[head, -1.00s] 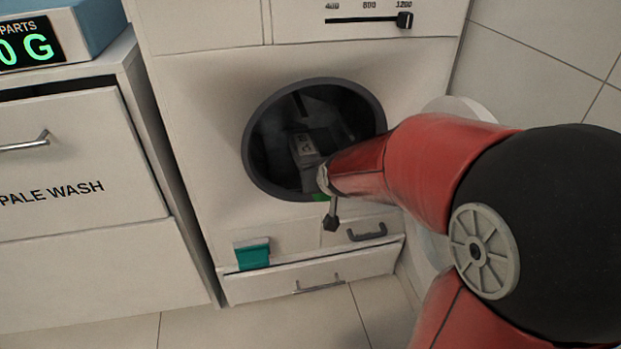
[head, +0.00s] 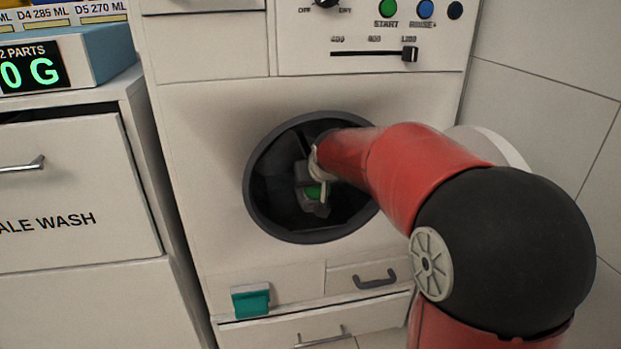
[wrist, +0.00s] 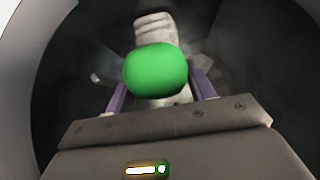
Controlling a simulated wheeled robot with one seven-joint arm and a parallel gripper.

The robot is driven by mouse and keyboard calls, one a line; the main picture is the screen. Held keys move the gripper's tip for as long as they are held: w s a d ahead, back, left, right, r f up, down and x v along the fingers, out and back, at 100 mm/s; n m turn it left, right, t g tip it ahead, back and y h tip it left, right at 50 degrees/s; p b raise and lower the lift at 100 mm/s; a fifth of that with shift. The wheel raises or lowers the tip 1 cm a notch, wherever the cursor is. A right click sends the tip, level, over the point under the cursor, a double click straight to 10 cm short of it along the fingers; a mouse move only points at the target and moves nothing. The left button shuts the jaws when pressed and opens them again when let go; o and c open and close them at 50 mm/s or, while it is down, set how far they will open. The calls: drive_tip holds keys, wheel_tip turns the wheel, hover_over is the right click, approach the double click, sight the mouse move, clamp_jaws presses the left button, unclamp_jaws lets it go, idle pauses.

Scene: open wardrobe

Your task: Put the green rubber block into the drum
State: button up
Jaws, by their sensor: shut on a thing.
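The green rubber block (wrist: 155,76) sits between the two purple fingers of my gripper (wrist: 162,88) in the wrist view, and the gripper is shut on it. In the wrist view the dark drum wall (wrist: 75,60) surrounds the block. A pale grey thing (wrist: 156,30) lies behind the block, deeper in. My forearm hides the right part of the opening.
A teal tab (head: 251,300) and a dark handle (head: 375,279) are on the machine front below the opening. The control panel with a slider (head: 409,54) is above. A cabinet with a drawer (head: 75,190) stands at the left, with a blue scale (head: 105,50) on top.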

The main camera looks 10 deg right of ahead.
drive_tip(key=shift+w, duration=0.55)
drive_tip(key=w, duration=0.1)
drive_tip(key=w+f, duration=0.1)
drive_tip(key=w, duration=0.1)
drive_tip(key=shift+f, duration=0.2)
drive_tip(key=shift+f+b, duration=0.65)
drive_tip(key=shift+b, duration=0.1)
drive_tip(key=o, duration=1.2)
drive_tip(key=shift+c, duration=0.2)
